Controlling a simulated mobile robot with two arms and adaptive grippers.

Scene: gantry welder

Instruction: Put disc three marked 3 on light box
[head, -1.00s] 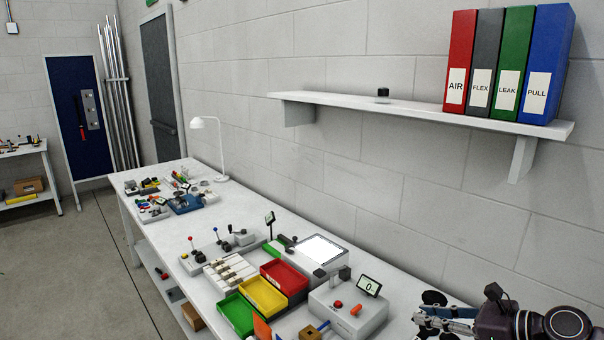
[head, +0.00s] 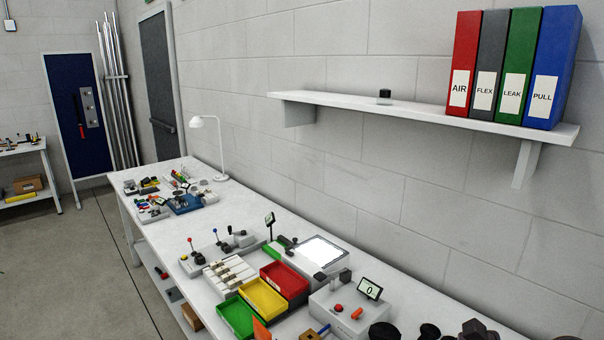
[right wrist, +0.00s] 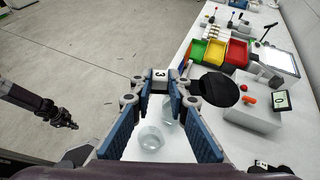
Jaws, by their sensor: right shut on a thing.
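In the right wrist view my right gripper (right wrist: 160,88) has its blue-padded fingers closing together at the tips. A small white tag marked 3 (right wrist: 159,74) shows between the tips, and the gripper is shut on this marked piece. The rest of disc three is hard to make out. The light box (head: 322,250) is a white box with a bright top panel on the bench, and it also shows at the upper right of the right wrist view (right wrist: 281,62). My left gripper (right wrist: 66,121) hangs over the floor at the left; its jaws are too small to read.
Clear glass pieces (right wrist: 150,137) lie on the bench below my right gripper. A black round plate (right wrist: 216,89) is beside its tips. A grey box with a display (head: 345,312) and red, yellow and green trays (head: 240,316) stand before the light box.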

